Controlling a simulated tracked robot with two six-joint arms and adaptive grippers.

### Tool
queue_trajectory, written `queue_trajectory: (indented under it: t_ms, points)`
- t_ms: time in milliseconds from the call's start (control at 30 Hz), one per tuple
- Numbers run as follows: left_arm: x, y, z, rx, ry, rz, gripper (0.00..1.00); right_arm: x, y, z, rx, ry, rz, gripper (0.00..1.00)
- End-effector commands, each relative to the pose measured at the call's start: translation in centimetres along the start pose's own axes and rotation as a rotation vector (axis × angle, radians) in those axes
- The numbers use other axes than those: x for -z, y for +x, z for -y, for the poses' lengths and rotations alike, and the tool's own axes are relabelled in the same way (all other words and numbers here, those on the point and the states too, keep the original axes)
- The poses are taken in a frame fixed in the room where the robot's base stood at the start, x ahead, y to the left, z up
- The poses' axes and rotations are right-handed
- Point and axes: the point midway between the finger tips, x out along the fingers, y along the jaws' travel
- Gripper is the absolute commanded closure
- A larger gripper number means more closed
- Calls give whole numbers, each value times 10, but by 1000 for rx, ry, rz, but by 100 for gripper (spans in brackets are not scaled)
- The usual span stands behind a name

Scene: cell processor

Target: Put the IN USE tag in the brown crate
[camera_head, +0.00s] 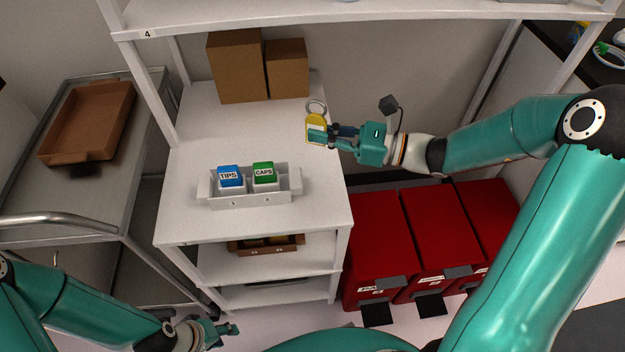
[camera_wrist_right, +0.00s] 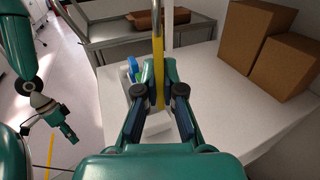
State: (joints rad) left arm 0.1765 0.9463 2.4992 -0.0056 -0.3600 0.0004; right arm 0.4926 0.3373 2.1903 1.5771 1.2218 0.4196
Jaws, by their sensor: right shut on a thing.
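A yellow tag (camera_head: 316,126) with a metal ring is held in my right gripper (camera_head: 322,138), above the right part of the white shelf. In the right wrist view the tag (camera_wrist_right: 158,62) shows edge-on and upright between the fingers of my right gripper (camera_wrist_right: 159,95). Its lettering cannot be read. A brown open crate (camera_head: 72,152) lies on the grey cart at the left, well away from the tag; it also shows in the right wrist view (camera_wrist_right: 146,21). My left gripper (camera_head: 228,329) is low at the bottom left; its fingers are too small to judge.
A white bin (camera_head: 248,199) with blue TIPS and green CAPS boxes stands on the shelf (camera_head: 190,130). Two cardboard boxes (camera_head: 236,70) stand at the back. Another brown tray (camera_head: 240,249) sits on a lower shelf. A shelf post (camera_head: 155,95) stands between shelf and cart. Red bins (camera_head: 380,240) stand right.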

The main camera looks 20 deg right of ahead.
Motion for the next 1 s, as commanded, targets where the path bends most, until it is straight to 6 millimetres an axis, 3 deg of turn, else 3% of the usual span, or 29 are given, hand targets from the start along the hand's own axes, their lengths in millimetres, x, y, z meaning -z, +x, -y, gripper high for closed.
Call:
queue_trajectory:
  t_ms: [33, 100, 333, 667, 833, 1000]
  points:
    - [0, 5, 2, 0, 0, 0, 60, 19, -1, 0, 2, 9, -1, 100]
    - [0, 8, 3, 0, 0, 0, 60, 37, -1, 0, 3, 9, 0, 100]
    - [0, 15, 5, 0, 0, 0, 60, 91, -1, 0, 4, 5, 0, 100]
    - [0, 18, 6, 0, 0, 0, 60, 118, -1, 1, 4, 1, 1, 100]
    - [0, 21, 8, 0, 0, 0, 60, 142, -1, 1, 4, 3, 0, 100]
    - [0, 21, 8, 0, 0, 0, 60, 147, -1, 1, 4, -2, 1, 100]
